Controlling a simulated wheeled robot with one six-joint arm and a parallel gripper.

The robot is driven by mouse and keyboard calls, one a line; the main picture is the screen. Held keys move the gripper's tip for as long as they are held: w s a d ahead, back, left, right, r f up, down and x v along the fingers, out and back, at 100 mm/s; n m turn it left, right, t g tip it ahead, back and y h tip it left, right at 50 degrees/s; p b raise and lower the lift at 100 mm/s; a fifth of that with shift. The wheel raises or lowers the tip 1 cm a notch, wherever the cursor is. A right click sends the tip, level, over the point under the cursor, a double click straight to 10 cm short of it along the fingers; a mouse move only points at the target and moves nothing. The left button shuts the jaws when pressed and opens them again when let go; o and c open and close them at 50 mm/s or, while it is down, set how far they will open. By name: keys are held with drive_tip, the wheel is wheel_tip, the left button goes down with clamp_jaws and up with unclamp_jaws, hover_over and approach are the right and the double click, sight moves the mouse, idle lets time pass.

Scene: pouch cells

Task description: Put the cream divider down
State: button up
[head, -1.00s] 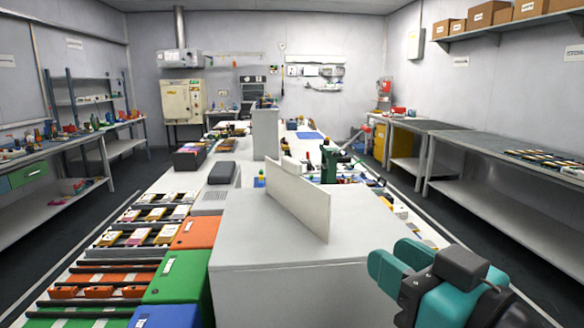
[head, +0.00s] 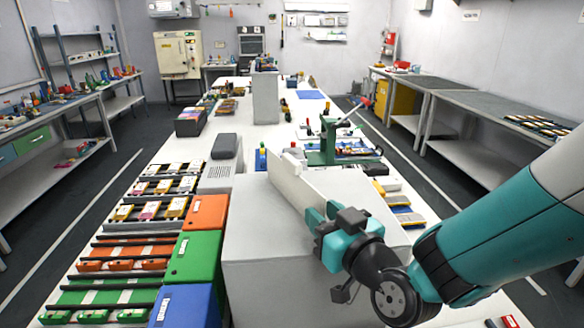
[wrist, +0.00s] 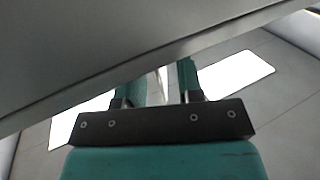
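The cream divider (head: 290,182) is a thin upright board standing on top of a large pale grey block (head: 245,225) in the head view. My gripper (head: 323,213), with teal fingers, is at the divider's near right end and covers part of it. A large dark grey surface hides the fingertips in the wrist view.
Orange (head: 206,212), green (head: 195,257) and blue (head: 186,306) bins stand left of the block, beside racks of pouch cells (head: 160,190). A green press (head: 322,148) stands behind the divider. A grey column (head: 266,98) rises farther back.

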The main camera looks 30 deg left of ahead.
drive_tip(key=shift+p+x, duration=0.45)
drive_tip(key=shift+x, duration=0.5)
drive_tip(key=shift+w+a, duration=0.1)
clamp_jaws()
drive_tip(key=shift+r, duration=0.1)
